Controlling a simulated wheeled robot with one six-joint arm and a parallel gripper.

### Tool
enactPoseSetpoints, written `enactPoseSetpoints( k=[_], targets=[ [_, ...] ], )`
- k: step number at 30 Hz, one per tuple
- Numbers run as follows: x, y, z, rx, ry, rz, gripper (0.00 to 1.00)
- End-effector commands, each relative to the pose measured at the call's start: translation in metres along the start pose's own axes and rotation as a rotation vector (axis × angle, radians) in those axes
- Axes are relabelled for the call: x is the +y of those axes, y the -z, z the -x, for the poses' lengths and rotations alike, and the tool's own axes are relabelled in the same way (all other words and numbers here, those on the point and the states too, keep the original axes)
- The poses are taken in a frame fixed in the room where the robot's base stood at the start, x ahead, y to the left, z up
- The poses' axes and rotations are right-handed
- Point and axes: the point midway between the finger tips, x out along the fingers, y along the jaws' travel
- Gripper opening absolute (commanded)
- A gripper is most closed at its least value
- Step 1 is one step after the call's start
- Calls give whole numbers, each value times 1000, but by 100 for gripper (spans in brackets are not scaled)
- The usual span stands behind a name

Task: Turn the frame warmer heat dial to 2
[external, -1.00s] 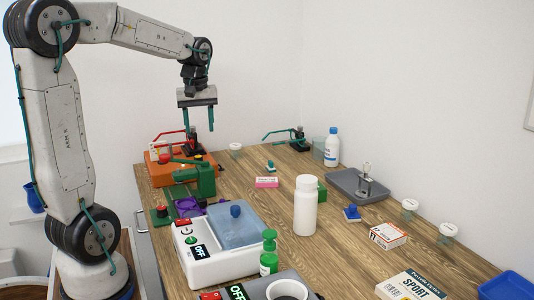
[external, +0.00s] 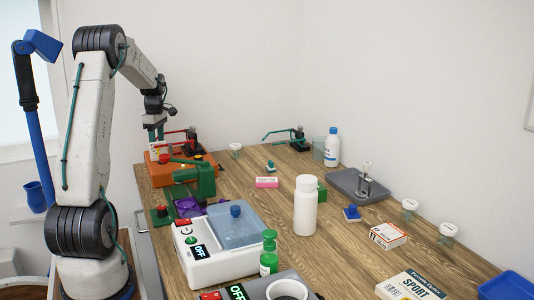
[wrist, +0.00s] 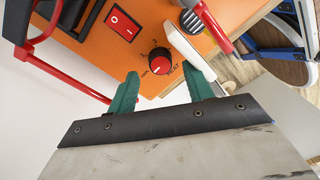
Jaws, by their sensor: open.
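The frame warmer is an orange box (external: 183,172) at the bench's far left end. In the wrist view its orange face (wrist: 185,85) fills the top middle. Its red round heat dial (wrist: 160,62) has a HEAT label and small scale marks around it; I cannot read the setting. My gripper (wrist: 160,76) is open, with one teal finger on each side of the dial in the picture. Nothing is between the fingers, and I cannot tell how far the tips are from the dial. In the external view my gripper (external: 155,136) is by the warmer, its fingers mostly hidden.
A red rocker switch (wrist: 122,24) sits beside the dial. A white strip (wrist: 190,50) and red bars (wrist: 212,25) lie close to my right finger. A green device (external: 200,178) stands just in front of the warmer. The bench middle holds a white bottle (external: 305,205).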

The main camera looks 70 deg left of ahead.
Motion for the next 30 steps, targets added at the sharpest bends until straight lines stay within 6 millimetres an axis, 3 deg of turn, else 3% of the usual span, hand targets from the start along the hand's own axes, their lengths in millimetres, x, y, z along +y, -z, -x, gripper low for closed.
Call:
enactPoseSetpoints(
  k=[6,16,17,21,30],
  targets=[
    [0,0,-26,0,1,-2,51],
    [0,-1,-30,0,0,-2,51],
    [0,-1,-30,0,0,-2,45],
    [0,-1,-30,0,0,-2,6],
    [0,-1,-30,1,0,-20,6]
  ],
)
